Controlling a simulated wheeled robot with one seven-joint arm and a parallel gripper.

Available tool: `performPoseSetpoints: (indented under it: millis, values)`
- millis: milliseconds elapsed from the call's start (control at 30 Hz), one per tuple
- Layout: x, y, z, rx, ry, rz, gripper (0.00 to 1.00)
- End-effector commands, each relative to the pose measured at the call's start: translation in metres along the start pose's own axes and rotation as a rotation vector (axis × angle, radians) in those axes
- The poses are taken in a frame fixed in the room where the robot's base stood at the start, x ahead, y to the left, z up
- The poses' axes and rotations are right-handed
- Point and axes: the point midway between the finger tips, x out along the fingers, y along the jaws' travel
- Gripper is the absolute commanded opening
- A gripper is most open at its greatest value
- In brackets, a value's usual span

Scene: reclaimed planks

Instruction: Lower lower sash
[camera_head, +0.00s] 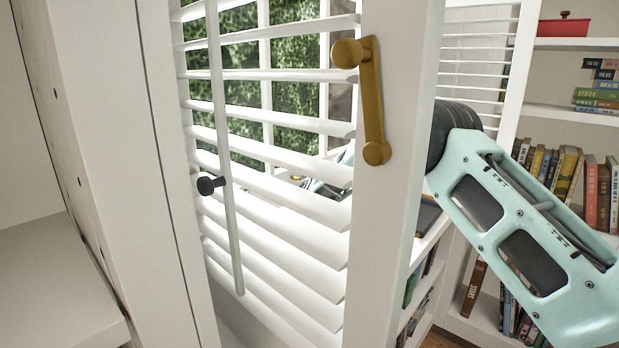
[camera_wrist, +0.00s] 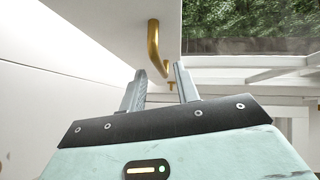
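In the head view, a white frame (camera_head: 398,150) with slanted white louvers (camera_head: 270,195) fills the middle. A brass handle (camera_head: 371,100) with round ends is fixed on its right-hand upright. In the wrist view, a curved brass handle (camera_wrist: 154,45) hangs from a white panel (camera_wrist: 110,22), just beyond and above my fingertips. I cannot tell whether it is the same handle. My gripper (camera_wrist: 160,75) is open, with a gap between its two fingers and nothing held. In the head view, it is hidden behind the frame. I cannot tell which part is the lower sash.
Bookshelves (camera_head: 570,113) with several books stand at the right. A white cabinet side (camera_head: 90,130) is close at the left. Greenery shows through glass (camera_wrist: 250,28) in the wrist view.

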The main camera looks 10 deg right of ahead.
Motion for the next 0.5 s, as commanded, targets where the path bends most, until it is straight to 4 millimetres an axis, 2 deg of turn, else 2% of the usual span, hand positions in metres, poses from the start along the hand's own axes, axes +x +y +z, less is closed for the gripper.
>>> performPoseSetpoints:
  millis: [200, 500]
  values:
    - [0.019, 0.0, 0.0, 0.0, 0.001, 0.0, 0.32]
    - [0.023, 0.0, 0.0, -0.001, 0.0, 0.0, 0.32]
